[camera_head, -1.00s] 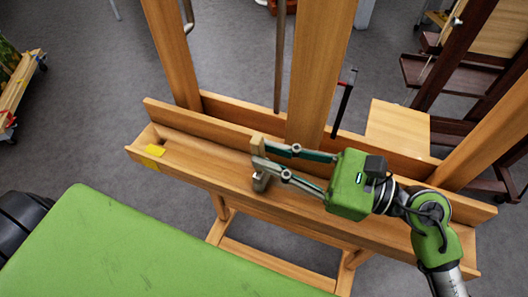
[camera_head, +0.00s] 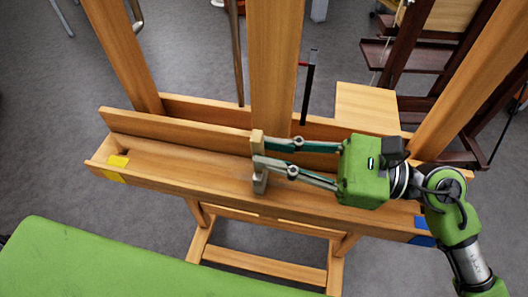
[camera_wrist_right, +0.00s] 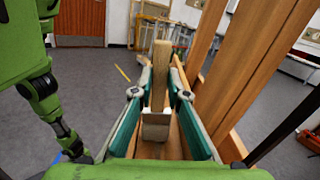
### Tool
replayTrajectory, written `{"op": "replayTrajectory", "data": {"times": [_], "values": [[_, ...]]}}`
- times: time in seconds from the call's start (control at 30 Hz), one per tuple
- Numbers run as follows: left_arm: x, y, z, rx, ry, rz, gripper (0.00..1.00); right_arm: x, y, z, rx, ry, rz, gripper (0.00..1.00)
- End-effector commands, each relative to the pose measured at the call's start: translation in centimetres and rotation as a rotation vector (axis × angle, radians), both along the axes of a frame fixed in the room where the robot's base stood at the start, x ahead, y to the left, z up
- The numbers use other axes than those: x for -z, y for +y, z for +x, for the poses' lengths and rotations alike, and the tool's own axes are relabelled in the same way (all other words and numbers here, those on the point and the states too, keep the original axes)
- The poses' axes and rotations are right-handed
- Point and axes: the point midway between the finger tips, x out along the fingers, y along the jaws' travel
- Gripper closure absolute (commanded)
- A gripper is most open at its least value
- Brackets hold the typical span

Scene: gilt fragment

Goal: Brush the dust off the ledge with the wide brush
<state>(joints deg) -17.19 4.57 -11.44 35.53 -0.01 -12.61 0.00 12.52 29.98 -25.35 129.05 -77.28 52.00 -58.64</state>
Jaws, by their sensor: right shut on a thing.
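The wide brush (camera_head: 260,181) has a pale wooden handle and a grey lower part. My right gripper (camera_head: 258,150) is shut on it and holds it roughly upright at the easel's ledge. The ledge (camera_head: 190,168) is a long wooden trough, and the brush is near its middle, in front of the central post. I cannot tell whether the bristles touch the wood. In the right wrist view the brush (camera_wrist_right: 156,122) stands between the two fingers (camera_wrist_right: 158,92). I cannot make out dust clearly. My left gripper is out of view.
Yellow tape (camera_head: 117,163) marks the ledge's left end and blue tape (camera_head: 424,231) its right part. The central post (camera_head: 276,70) rises behind the brush. A green padded surface (camera_head: 120,265) lies in front at left. A dark wooden easel (camera_head: 400,50) stands behind at right.

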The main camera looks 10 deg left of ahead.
Motion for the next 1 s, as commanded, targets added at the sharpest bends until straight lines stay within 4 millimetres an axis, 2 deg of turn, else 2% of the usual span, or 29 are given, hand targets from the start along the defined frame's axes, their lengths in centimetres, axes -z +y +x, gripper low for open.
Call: {"op": "replayTrajectory", "data": {"times": [0.2,0.4,0.53,0.83,1.0], "values": [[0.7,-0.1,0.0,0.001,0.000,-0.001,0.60,0.2,-0.7,0.0,0.000,0.000,-0.001,1.00],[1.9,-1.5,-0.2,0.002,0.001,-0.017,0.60,0.4,-2.1,0.0,0.000,-0.001,-0.002,1.00],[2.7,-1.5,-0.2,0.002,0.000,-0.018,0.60,0.4,-3.0,0.0,0.000,-0.001,-0.001,1.00],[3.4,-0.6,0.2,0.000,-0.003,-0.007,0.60,0.2,-4.0,0.0,0.000,0.000,0.000,1.00],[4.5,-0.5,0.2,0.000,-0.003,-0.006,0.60,0.5,-5.0,0.0,0.000,0.000,-0.001,1.00]]}}
